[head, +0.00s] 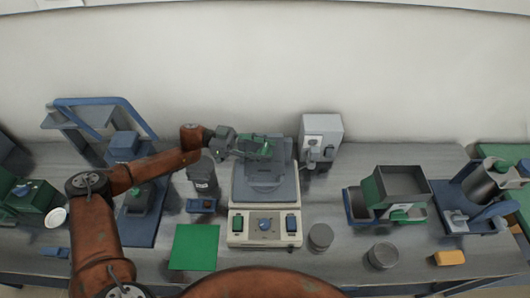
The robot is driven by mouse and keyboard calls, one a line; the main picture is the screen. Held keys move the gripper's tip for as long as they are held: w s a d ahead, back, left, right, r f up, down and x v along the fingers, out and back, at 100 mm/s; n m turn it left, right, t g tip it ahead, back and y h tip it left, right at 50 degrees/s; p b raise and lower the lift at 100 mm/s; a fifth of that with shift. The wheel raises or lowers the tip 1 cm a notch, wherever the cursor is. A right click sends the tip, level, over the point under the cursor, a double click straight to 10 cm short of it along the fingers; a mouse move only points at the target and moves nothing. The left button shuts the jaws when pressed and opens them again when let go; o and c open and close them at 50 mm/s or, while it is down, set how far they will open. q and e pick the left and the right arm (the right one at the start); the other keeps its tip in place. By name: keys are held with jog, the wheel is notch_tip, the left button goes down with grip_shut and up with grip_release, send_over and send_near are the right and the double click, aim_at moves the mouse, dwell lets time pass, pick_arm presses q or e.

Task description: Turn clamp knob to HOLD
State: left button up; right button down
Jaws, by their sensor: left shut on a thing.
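A cream machine (238,213) with a grey-blue upper part (266,184) stands in the middle of the bench. I cannot read any HOLD mark. My left gripper (257,148) reaches in from the left to the top rear of the machine, above and behind the panel. It is shut on a small part there, which the fingers mostly hide. I cannot tell whether that part is the clamp knob. My right gripper is not in view.
A grey box unit (321,132) stands right behind the machine. A dark canister (202,176) is left of it, and a green mat (194,247) lies front left. Grey cylinders (320,237) and an open-topped box (401,185) stand to the right.

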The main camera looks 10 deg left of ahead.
pick_arm(q)
jog(key=shift+m+g+b, duration=0.7)
jog(key=shift+g+b, duration=0.15)
jog(key=shift+g, duration=0.25)
jog(key=o, duration=1.2)
jog(key=a, duration=0.2)
jog(key=w+a, duration=0.1)
jog(key=a, duration=0.4)
jog(key=shift+w+a, duration=0.15)
jog(key=shift+a, duration=0.05)
